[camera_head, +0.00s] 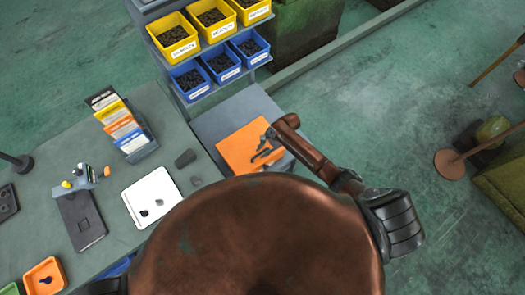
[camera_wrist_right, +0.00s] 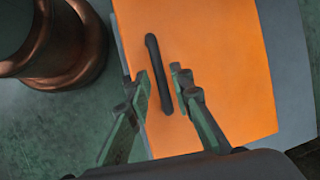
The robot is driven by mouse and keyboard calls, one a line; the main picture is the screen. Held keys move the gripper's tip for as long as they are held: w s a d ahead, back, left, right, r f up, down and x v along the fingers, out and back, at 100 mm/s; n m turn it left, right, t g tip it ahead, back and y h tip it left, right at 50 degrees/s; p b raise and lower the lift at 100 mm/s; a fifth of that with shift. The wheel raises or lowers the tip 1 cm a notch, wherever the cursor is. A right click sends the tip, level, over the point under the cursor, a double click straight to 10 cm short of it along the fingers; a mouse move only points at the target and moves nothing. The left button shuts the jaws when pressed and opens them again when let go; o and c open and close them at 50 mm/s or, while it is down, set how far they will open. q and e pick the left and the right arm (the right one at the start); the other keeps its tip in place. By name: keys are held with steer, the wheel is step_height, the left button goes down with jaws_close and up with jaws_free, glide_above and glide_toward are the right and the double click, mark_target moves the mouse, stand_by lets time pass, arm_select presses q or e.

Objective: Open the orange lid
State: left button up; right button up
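The orange lid (camera_head: 236,150) is a flat square panel on top of a grey box-like unit beside the bench. It fills much of the right wrist view (camera_wrist_right: 225,80) and looks closed. My right gripper (camera_head: 264,151) is over the lid in the head view. In the right wrist view its two fingers (camera_wrist_right: 161,76) are apart, one on each side of the handle, with gaps showing. Whether the fingertips are down at handle height I cannot tell. My left gripper is not in view.
A rack with yellow bins (camera_head: 175,37) and blue bins (camera_head: 190,82) stands behind the lid. The grey bench (camera_head: 100,165) at left holds a card holder (camera_head: 140,147), a white tablet (camera_head: 153,197) and an orange tray (camera_head: 44,277). Green floor at right is clear nearby.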

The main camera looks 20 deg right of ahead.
jaws_close()
stand_by(0.3)
steer(key=shift+r, duration=0.15)
